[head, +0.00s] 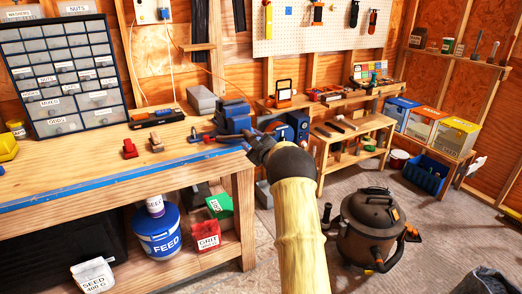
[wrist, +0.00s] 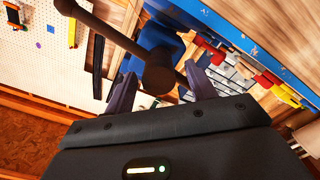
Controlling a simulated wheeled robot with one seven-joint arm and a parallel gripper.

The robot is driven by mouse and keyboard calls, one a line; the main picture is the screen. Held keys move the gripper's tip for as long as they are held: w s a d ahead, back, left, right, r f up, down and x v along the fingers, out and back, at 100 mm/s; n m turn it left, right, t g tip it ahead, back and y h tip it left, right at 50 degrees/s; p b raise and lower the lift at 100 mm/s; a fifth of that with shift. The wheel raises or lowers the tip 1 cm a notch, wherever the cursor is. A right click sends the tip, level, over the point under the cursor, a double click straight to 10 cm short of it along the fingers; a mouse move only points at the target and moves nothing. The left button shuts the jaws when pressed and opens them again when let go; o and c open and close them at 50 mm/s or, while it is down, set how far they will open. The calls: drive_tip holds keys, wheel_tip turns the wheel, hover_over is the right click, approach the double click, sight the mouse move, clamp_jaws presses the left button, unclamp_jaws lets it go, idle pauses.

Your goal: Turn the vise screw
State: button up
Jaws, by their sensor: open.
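The blue vise (head: 234,115) sits at the right end of the wooden workbench, and part of its blue body shows in the wrist view (wrist: 165,40). The dark vise screw (wrist: 158,74), with its long handle bar (wrist: 105,28) running through it, lies in front of the vise in the wrist view. My gripper (head: 252,140) is at the bench's right end, close to the vise. In the wrist view my gripper (wrist: 160,80) is open, and the screw head appears between its two fingertips. I cannot tell whether either finger touches it. In the head view my gripper and arm hide the screw.
The workbench (head: 90,185) has a blue front edge. Small tools and a grey box (head: 201,100) lie left of the vise. A lower wooden shelf unit (head: 352,135) stands behind. A shop vacuum (head: 368,230) stands on the floor right of my arm.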

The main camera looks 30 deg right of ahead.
drive_tip(key=s+b, duration=0.2)
drive_tip(key=s, duration=1.5)
drive_tip(key=shift+s+d, duration=0.15)
drive_tip(key=shift+d, duration=0.2)
